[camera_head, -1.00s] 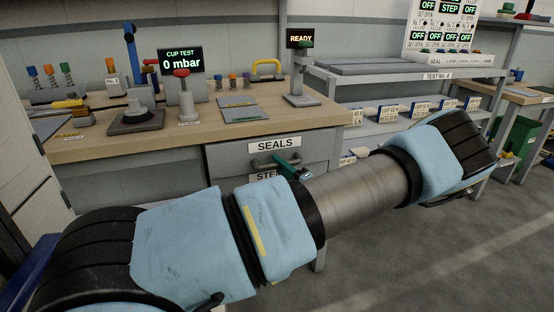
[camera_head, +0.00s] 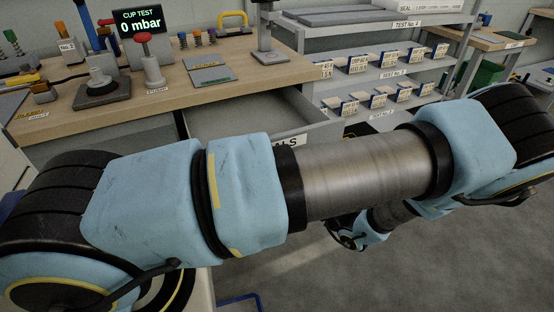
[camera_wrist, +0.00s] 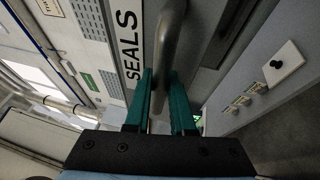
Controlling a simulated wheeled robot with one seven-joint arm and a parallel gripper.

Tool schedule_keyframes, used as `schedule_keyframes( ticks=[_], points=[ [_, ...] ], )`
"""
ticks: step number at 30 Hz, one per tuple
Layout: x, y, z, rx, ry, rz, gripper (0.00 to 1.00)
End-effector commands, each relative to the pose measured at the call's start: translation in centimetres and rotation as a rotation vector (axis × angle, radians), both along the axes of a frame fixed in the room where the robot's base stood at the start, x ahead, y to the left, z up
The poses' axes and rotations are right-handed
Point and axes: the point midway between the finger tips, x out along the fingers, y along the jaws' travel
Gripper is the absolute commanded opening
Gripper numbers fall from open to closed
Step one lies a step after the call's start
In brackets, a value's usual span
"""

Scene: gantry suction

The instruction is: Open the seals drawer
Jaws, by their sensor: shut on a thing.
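The seals drawer (camera_head: 262,116) is pulled out from under the wooden bench, and I see into part of its grey inside. Its label, partly hidden by my arm in the head view, reads SEALS in the wrist view (camera_wrist: 127,45). The drawer's grey bar handle (camera_wrist: 168,50) lies between the two green fingers of my gripper (camera_wrist: 163,100), which is shut on it. In the head view my arm hides the gripper and the handle.
The bench top (camera_head: 180,97) holds a cup test display (camera_head: 142,21), a red-knobbed post (camera_head: 149,62) and several small parts. A shelf rack (camera_head: 375,75) with several labelled boxes stands to the right. Grey floor is open at the lower right.

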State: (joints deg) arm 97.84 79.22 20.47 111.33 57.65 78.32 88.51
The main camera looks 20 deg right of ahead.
Motion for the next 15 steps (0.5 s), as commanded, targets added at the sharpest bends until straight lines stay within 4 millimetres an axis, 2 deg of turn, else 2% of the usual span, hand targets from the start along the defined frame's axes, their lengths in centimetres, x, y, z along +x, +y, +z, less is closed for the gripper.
schedule_keyframes(
  ticks=[11, 12, 15],
  points=[
    [-0.30, -0.01, -0.10, -0.002, 0.003, 0.002, 0.00],
    [-0.30, -0.01, -0.10, -0.002, 0.003, 0.002, 0.23],
    [-0.28, -0.02, -0.09, -0.001, 0.002, 0.002, 0.35]
  ],
)
